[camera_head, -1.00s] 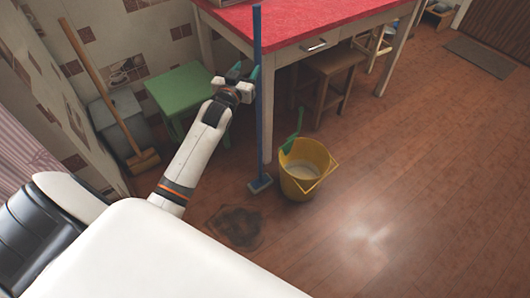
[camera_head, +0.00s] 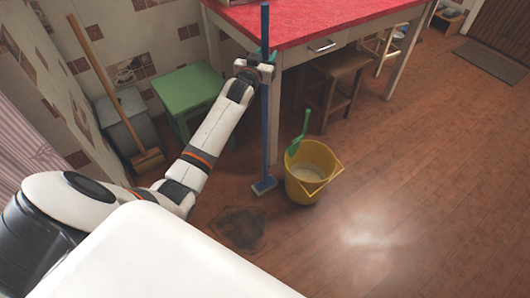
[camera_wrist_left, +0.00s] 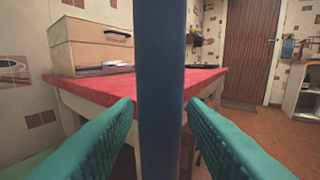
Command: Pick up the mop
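My left gripper (camera_head: 262,62) is at the upper part of the pole, near table-top height. In the left wrist view the blue pole (camera_wrist_left: 161,90) stands upright at the green fingertips, one finger on each side. The fingers look spread, with no clear grip on the pole. My right gripper is not in view.
A yellow bucket (camera_head: 313,186) with a green-handled brush stands right of the mop head. The red-topped table (camera_head: 330,22) is just behind the pole. A green stool (camera_head: 186,90) and wooden broom (camera_head: 105,70) are left. Floor at right is clear.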

